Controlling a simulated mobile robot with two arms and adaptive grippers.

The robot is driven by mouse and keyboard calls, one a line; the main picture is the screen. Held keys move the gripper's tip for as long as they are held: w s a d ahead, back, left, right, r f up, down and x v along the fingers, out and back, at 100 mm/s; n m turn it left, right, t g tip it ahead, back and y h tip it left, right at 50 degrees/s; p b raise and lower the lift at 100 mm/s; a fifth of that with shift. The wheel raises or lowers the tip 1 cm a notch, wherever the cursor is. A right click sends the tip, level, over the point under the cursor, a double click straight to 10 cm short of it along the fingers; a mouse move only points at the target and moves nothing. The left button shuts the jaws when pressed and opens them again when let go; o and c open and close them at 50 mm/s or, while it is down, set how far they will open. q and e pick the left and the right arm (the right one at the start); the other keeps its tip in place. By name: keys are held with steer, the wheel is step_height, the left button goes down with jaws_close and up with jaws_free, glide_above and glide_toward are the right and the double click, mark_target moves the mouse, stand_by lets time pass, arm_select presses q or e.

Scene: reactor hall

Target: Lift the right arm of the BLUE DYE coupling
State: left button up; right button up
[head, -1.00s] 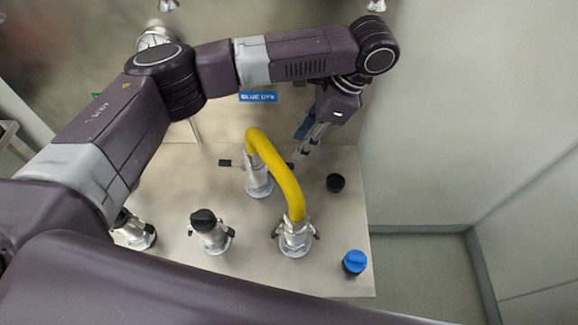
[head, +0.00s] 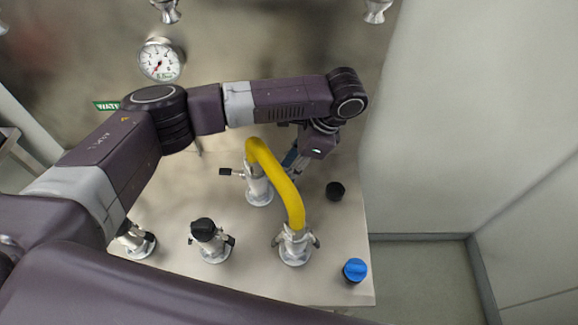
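The BLUE DYE coupling (head: 258,188) is a silver fitting standing at the back of the bench. One end of a yellow hose (head: 275,172) sits on its top. Its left arm (head: 228,172) has a black end and sticks out level to the left. Its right arm is hidden behind the hose and my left gripper. My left gripper (head: 294,162) points down just right of the coupling, partly behind the hose; whether it touches the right arm, or is open or shut, I cannot tell. My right gripper is not in view.
The hose's other end sits on a front silver coupling (head: 295,246). A black-capped coupling (head: 209,238) and another fitting (head: 137,241) stand to its left. A blue cap (head: 355,270) and a black cap (head: 336,190) lie at right. A gauge (head: 160,61) is on the back wall.

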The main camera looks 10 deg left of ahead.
arm_select(q)
jaws_close()
steer(key=p, duration=0.2)
steer(key=r+h+p, duration=0.1)
steer(key=p, duration=0.1)
steer(key=shift+s+a+r+h, duration=0.1)
steer(key=shift+s+a+h, duration=0.1)
steer(key=shift+h, duration=0.1)
steer(key=shift+w+a+h+p, duration=0.1)
steer(key=shift+h+p, duration=0.3)
steer(key=shift+p, duration=0.15)
steer(key=shift+o, duration=0.3)
jaws_free()
steer(key=v, duration=1.2)
